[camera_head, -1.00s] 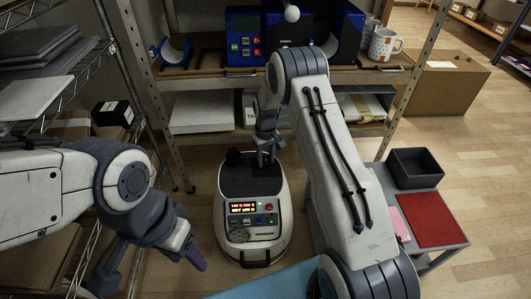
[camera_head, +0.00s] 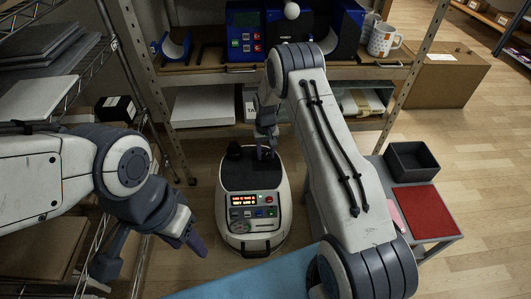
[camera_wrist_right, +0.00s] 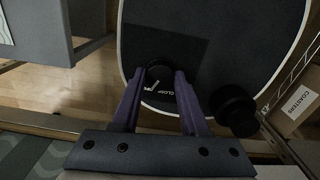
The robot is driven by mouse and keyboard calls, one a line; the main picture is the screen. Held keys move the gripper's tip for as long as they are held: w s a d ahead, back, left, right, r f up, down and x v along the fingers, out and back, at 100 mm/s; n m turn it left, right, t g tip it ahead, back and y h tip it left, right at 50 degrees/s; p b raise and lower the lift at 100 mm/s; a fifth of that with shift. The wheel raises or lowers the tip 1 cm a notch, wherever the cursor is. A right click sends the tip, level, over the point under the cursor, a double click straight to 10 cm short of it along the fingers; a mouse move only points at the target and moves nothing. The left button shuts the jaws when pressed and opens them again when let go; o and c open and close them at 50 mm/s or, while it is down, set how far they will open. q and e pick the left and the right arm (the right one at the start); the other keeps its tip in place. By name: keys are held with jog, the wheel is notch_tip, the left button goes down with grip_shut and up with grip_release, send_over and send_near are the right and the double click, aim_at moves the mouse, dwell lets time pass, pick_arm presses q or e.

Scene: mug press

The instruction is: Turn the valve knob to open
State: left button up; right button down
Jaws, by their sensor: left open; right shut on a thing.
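A white machine with a black top (camera_head: 250,176) and a lit red display stands on the floor in the head view. The valve knob (camera_wrist_right: 158,72) is a small dark round piece on the black top (camera_wrist_right: 215,40) in the right wrist view, beside white lettering that seems to read "CLOSE". My right gripper (camera_wrist_right: 165,78) reaches down from above and is shut on the knob, with its purple fingers at either side. In the head view my right gripper (camera_head: 265,150) is at the back of the machine's top. My left gripper (camera_head: 152,260) is open and empty, in front and left of the machine.
A larger black cap (camera_wrist_right: 236,110) stands beside my right gripper's finger. A shelf rack (camera_head: 210,72) with a blue device and mugs (camera_head: 384,40) stands behind. At right is a low table with a dark bin (camera_head: 414,160) and a red mat (camera_head: 424,212). A blue surface (camera_head: 255,278) lies in front.

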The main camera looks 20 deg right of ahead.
aim_at(266, 155)
jog(key=shift+w, duration=0.1)
jog(key=shift+c, duration=2.1)
grip_release()
notch_tip(266, 155, up, 11)
jog(key=p, duration=0.2)
jog(key=shift+f+p, duration=0.2)
jog(key=shift+p, duration=0.15)
